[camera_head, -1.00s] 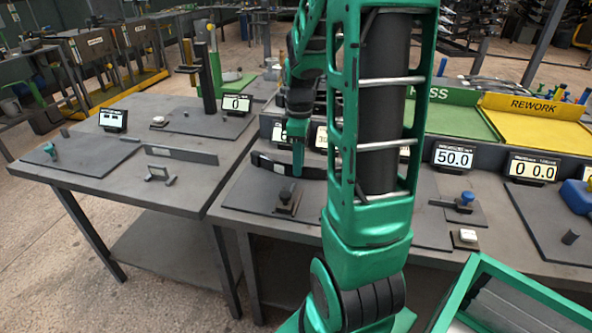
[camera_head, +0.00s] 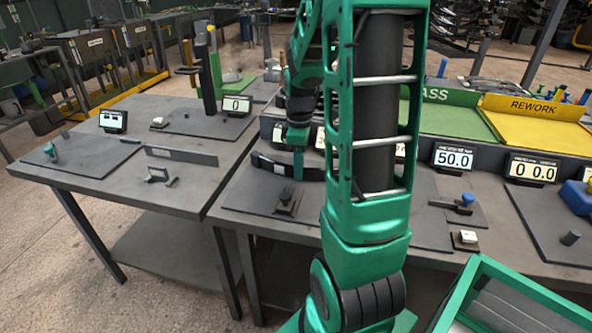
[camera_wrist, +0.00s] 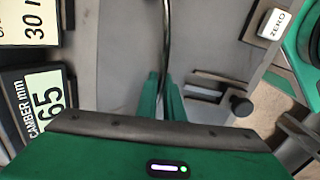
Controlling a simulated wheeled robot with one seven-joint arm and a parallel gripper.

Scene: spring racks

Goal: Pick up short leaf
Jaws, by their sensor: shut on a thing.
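The short leaf, a dark, slightly curved strip (camera_head: 268,163), stands on edge above a grey plate on the right-hand workbench. My gripper (camera_head: 298,168) is upright at the strip, with its green fingers over the strip's middle part. In the wrist view, the green fingers of my gripper (camera_wrist: 163,98) are close together on the strip (camera_wrist: 166,42), which is seen edge-on as a thin dark curved line running up the picture. Its other end is hidden behind the gripper body. I cannot tell whether the strip touches the bench.
A small block fixture (camera_head: 287,201) stands on the plate just in front of the strip. Displays (camera_head: 453,158) line the right bench's back, below the yellow REWORK tray (camera_head: 533,122). A green-rimmed bin (camera_head: 462,287) is at front right.

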